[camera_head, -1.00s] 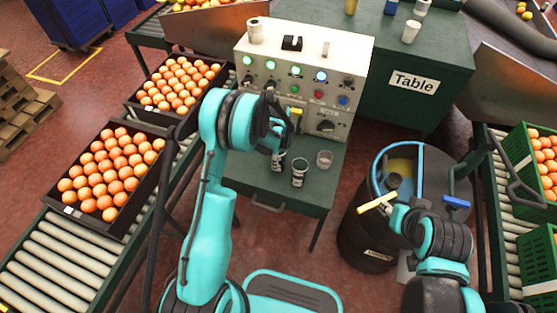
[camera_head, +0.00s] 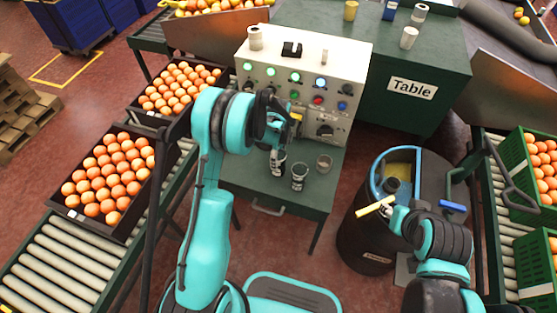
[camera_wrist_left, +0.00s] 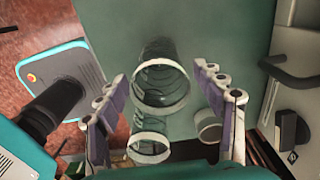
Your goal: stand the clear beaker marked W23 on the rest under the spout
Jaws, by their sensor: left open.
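Three clear beakers stand on the green table. The leftmost (camera_head: 278,168) and the middle one (camera_head: 299,178) carry dark labels; the right one (camera_head: 324,164) is shorter. I cannot read W23 on any. My left gripper (camera_head: 277,143) points down over the leftmost beaker. In the left wrist view the open fingers (camera_wrist_left: 162,85) lie either side of that beaker (camera_wrist_left: 160,98), with gaps. The middle beaker (camera_wrist_left: 149,148) and the short one (camera_wrist_left: 209,126) are close by. My right gripper (camera_head: 383,207) is by the drum; its jaws are unclear. My left arm partly hides the machine front, and I cannot make out spout or rest.
The white machine (camera_head: 262,58) with lit buttons stands behind the beakers. A dark drum (camera_head: 352,235) with a blue rim is at right. Crates of oranges stand on conveyors left (camera_head: 124,226) and right (camera_head: 527,207). The front table edge is clear.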

